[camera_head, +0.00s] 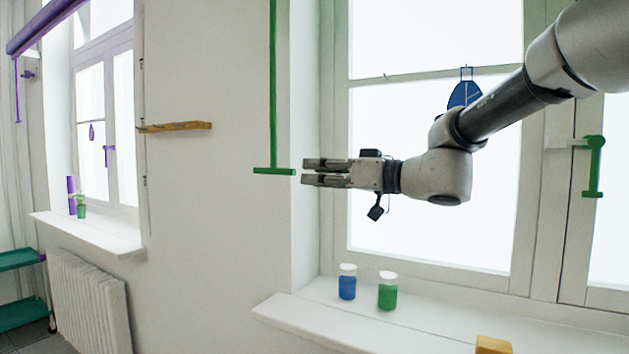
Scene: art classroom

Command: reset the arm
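My arm reaches in from the upper right, across the window. My gripper (304,172) points left at mid-height, in front of the window's left side.
A white windowsill (290,309) below the arm holds a blue jar (347,286), a green jar (387,296) and a yellow-brown block (492,345). A green window handle (594,167) is at right. A wooden peg rail (178,126) and radiator (89,305) are at left.

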